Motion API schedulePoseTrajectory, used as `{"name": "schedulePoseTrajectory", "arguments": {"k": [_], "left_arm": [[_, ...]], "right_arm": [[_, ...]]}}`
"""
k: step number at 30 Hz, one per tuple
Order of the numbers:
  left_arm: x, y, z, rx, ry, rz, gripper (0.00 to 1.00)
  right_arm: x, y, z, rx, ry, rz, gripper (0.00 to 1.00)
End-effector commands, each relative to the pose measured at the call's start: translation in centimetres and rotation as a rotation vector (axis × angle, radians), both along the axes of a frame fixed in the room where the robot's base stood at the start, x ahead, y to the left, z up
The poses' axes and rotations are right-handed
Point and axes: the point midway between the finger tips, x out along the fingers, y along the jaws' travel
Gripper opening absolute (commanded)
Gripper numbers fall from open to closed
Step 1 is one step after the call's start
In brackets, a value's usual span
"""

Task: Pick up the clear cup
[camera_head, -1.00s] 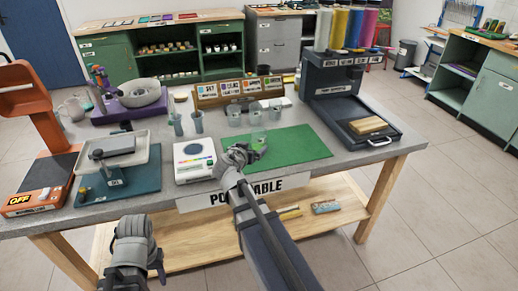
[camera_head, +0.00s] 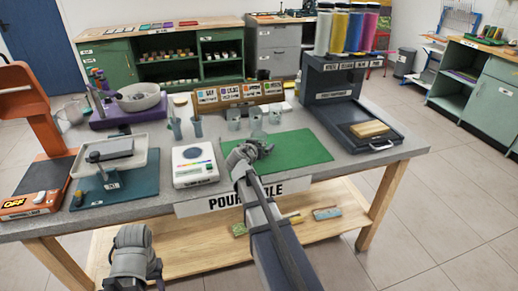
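Several clear cups stand in a row behind the green mat (camera_head: 305,150): a left one (camera_head: 234,118), a middle one (camera_head: 256,122) and a right one (camera_head: 275,115). The middle one is closest to my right gripper (camera_head: 262,149), which is low over the mat's left part, just in front of it. A gap seems to lie between them, but I cannot tell for sure whether they touch. The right fingers are small and partly hidden by the wrist, so their opening is unclear. My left gripper (camera_head: 158,278) is low in front of the table, away from the cups, its fingers mostly hidden.
A white scale (camera_head: 194,166) is left of the mat. Two grey-blue cups (camera_head: 175,128) stand behind it. A dark machine (camera_head: 345,100) with a tray is at the right. A labelled wooden rack (camera_head: 238,92) is behind the cups. The mat's right part is clear.

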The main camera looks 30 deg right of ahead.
Motion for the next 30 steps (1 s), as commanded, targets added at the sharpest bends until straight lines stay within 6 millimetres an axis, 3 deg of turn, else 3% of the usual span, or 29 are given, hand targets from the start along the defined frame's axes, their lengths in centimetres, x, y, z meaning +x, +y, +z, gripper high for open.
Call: {"name": "schedulePoseTrajectory", "arguments": {"k": [5,27,30], "left_arm": [[0.0,0.01,0.06,0.0,0.0,0.0,0.49],[0.0,0.01,0.06,0.0,0.0,0.0,0.49],[0.0,0.0,0.06,0.0,0.0,0.0,0.49]], "right_arm": [[-0.05,0.02,0.06,-0.001,0.001,0.0,1.0],[-0.05,0.03,0.07,-0.001,0.001,0.0,0.17],[-0.06,0.04,0.07,-0.001,0.0,0.0,0.17]]}}
